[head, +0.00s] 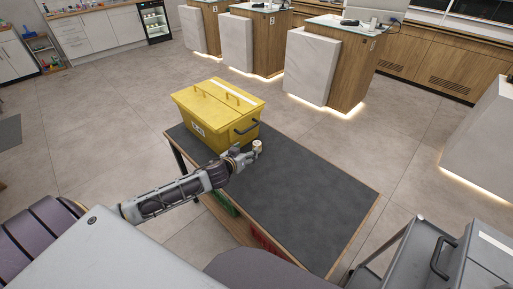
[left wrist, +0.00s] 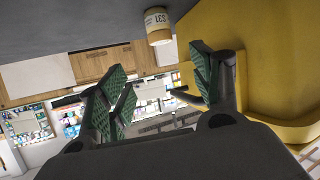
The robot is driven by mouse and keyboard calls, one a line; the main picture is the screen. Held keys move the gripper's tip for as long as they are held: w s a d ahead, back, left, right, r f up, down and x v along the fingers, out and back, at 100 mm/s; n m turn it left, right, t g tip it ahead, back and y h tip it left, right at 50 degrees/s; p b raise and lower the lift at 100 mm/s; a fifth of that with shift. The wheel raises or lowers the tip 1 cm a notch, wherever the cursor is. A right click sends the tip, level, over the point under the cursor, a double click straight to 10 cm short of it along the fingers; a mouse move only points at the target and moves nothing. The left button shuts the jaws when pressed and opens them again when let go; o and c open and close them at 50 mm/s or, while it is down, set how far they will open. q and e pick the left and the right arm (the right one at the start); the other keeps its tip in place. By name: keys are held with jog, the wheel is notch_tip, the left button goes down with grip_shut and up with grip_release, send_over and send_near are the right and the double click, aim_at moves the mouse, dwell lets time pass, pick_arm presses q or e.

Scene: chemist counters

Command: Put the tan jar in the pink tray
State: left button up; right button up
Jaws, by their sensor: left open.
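The tan jar (head: 257,146) stands on the dark table top, close to the yellow box. My left gripper (head: 245,155) is just beside the jar, to its left in the head view. In the left wrist view, which is upside down, the jar (left wrist: 158,24) shows with a printed label and a cream lid, beyond the fingertips of the open gripper (left wrist: 158,86). The fingers are apart and nothing is between them. I see no pink tray in either view. My right gripper is not in view.
A yellow lidded box (head: 217,112) with dark handles fills the table's far left end; its wall rises close beside my gripper. The rest of the table top (head: 310,195) is bare. Green and red items sit below the table top. A grey cart (head: 430,250) stands at lower right.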

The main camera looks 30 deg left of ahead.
aim_at(255, 144)
pick_arm(q)
jog(key=shift+s+a+f+m+b, duration=0.1)
jog(key=shift+a+f+m+b, duration=0.2)
jog(key=shift+f+b, duration=0.3)
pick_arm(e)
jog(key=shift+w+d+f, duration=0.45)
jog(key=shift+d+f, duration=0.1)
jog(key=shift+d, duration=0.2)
pick_arm(q)
jog(key=shift+d, duration=0.1)
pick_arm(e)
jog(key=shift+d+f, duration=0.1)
pick_arm(q)
jog(key=shift+x, duration=3.55)
jog(key=shift+w+f, duration=0.25)
jog(key=shift+w, duration=0.4)
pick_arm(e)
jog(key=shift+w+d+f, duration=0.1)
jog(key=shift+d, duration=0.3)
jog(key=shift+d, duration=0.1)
